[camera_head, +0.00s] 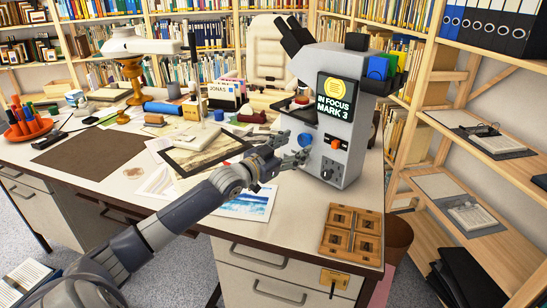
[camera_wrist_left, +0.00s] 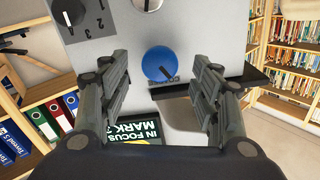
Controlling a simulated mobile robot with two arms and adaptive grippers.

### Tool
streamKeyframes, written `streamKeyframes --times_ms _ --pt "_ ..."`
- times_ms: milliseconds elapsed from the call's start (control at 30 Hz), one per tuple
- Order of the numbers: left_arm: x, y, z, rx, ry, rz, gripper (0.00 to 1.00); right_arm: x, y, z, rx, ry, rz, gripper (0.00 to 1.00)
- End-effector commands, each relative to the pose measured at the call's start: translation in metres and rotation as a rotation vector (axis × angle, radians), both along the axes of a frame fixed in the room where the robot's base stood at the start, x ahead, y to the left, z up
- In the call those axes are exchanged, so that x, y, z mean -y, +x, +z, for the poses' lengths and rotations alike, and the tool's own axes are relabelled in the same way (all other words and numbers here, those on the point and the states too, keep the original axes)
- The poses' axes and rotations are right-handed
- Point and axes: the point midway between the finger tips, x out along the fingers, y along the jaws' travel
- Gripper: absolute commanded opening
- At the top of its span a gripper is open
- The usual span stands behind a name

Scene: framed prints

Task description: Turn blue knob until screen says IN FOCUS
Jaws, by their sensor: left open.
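The blue knob (camera_head: 304,139) is on the front face of the grey-white microscope-like device (camera_head: 345,140). In the left wrist view the round blue knob (camera_wrist_left: 158,62) has a small dark mark at its lower edge. The screen (camera_head: 336,97) above it shows a yellow circle and reads "IN FOCUS MARK 3"; it also shows, upside down, in the left wrist view (camera_wrist_left: 135,132). My left gripper (camera_head: 292,150) is open in front of the knob. In the left wrist view its fingers (camera_wrist_left: 160,75) stand apart on either side of the knob, with gaps and no visible contact.
An orange knob (camera_head: 335,143) and a dark dial (camera_head: 326,174) are on the same device. A wooden compartment tray (camera_head: 352,236) lies at the desk's front right. Shelves (camera_head: 480,150) stand at the right.

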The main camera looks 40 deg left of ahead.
Motion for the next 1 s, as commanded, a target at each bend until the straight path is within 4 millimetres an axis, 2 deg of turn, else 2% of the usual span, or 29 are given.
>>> streamKeyframes --times_ms 200,600,800,1000 --pt "-0.003 -0.029 -0.002 -0.003 0.002 0.0 0.58 0.0 0.0 0.0 0.0 -0.001 0.0 0.4" --pt "-0.007 -0.074 -0.001 -0.001 0.001 0.0 0.58 0.001 0.0 0.0 0.0 -0.001 0.0 0.4" --pt "-0.009 -0.087 0.0 0.0 0.002 0.0 0.58 0.001 0.0 0.0 0.0 -0.001 0.0 0.4" --pt "-0.009 -0.091 0.0 0.001 0.002 0.0 0.58 0.001 0.0 0.0 0.0 -0.001 0.0 0.4"
